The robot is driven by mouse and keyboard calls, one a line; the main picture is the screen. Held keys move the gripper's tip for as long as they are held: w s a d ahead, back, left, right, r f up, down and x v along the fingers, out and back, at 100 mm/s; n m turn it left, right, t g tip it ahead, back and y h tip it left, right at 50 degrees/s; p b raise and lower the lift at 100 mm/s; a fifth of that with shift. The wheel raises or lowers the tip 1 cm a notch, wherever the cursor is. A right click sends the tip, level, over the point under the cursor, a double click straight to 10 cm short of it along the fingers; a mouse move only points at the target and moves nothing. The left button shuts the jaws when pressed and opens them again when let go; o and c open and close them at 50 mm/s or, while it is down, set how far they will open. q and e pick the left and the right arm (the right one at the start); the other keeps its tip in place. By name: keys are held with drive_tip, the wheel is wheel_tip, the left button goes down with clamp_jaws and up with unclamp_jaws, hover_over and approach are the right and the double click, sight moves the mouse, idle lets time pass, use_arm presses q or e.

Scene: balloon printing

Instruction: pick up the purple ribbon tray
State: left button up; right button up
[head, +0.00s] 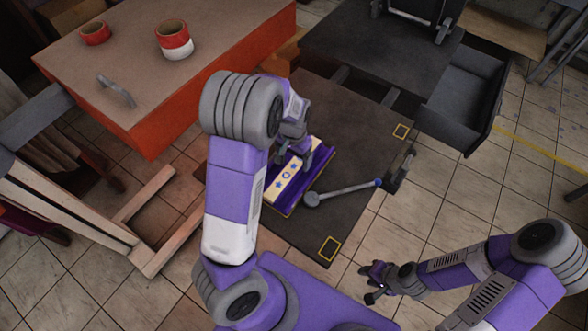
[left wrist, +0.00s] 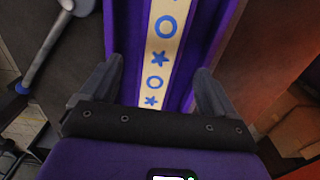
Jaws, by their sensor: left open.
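The purple ribbon tray (head: 318,160) lies on the dark tabletop, with a cream ribbon strip (head: 284,183) bearing blue stars and circles along it. In the left wrist view the purple tray (left wrist: 196,62) runs lengthwise between my fingers. My left gripper (head: 297,158) is over the far part of the tray and hides some of it. In the left wrist view my left gripper (left wrist: 158,80) is open, one finger at each side of the tray; I cannot tell whether they touch it. My right gripper (head: 368,283) looks open and empty, low at the right, away from the tray.
A grey rod-like tool with a round head (head: 345,192) lies close to the tray's right side. An orange-sided table (head: 210,75) with red tape rolls (head: 174,38) stands at the upper left. An open drawer (head: 463,95) is at the upper right. Tiled floor (head: 450,190) is clear at the right.

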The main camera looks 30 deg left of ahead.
sight(294, 166)
use_arm(q)
wheel_tip(294, 166, down, 4)
drive_tip(key=shift+f+b, duration=0.2)
drive_tip(key=shift+b, duration=0.35)
drive_tip(key=shift+r, duration=0.1)
drive_tip(key=c, duration=1.4)
